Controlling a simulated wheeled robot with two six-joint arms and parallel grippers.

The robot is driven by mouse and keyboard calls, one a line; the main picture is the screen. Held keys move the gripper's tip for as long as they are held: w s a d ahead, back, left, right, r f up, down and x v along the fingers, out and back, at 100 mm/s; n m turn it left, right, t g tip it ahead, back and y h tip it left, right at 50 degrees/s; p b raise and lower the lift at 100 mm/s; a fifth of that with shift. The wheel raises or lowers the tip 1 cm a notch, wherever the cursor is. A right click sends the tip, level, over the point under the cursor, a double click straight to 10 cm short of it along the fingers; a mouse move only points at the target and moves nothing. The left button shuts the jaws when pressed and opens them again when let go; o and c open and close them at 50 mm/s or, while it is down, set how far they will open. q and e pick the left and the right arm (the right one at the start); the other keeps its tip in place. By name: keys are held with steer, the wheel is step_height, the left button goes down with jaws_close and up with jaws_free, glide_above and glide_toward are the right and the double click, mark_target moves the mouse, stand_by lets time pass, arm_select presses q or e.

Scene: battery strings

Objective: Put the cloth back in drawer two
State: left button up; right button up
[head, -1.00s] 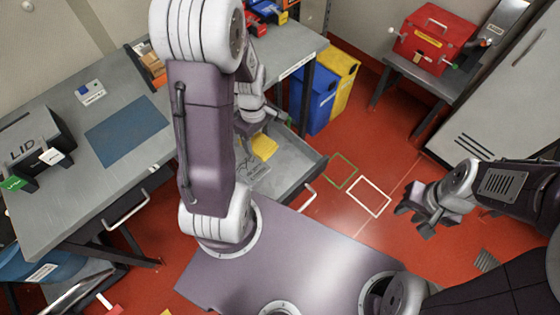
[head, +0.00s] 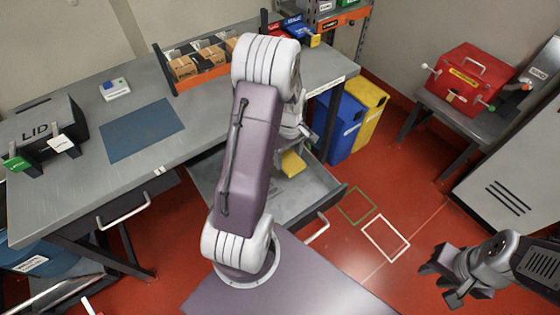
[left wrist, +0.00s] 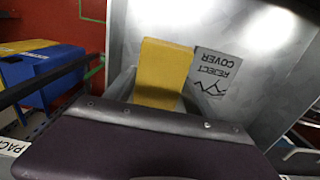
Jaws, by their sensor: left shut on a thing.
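The yellow cloth (head: 292,164) hangs below my left gripper, over the open drawer (head: 322,192) under the bench. My left gripper is largely hidden behind its arm in the head view. In the left wrist view, the cloth (left wrist: 163,72) lies between the fingers of my left gripper (left wrist: 158,92), which is shut on it. A grey "REJECT COVER" marking (left wrist: 214,72) shows on the drawer floor beside the cloth. I cannot tell whether the cloth touches the floor. My right gripper (head: 445,283) is open and empty, above the red floor at the right.
Blue (head: 338,125) and yellow (head: 369,108) bins stand behind the drawer. The bench holds a dark lid box (head: 40,130), a blue mat (head: 142,130) and an orange rack (head: 215,68). A red box (head: 470,78) sits on a side table.

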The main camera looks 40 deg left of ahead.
mark_target(286, 160)
arm_select(q)
steer(key=shift+w+a+f, duration=0.9)
steer(key=shift+w+a, duration=0.15)
steer(key=shift+a, duration=0.1)
step_height(286, 160, down, 4)
steer(key=shift+f, duration=0.1)
steer(key=o, duration=1.3)
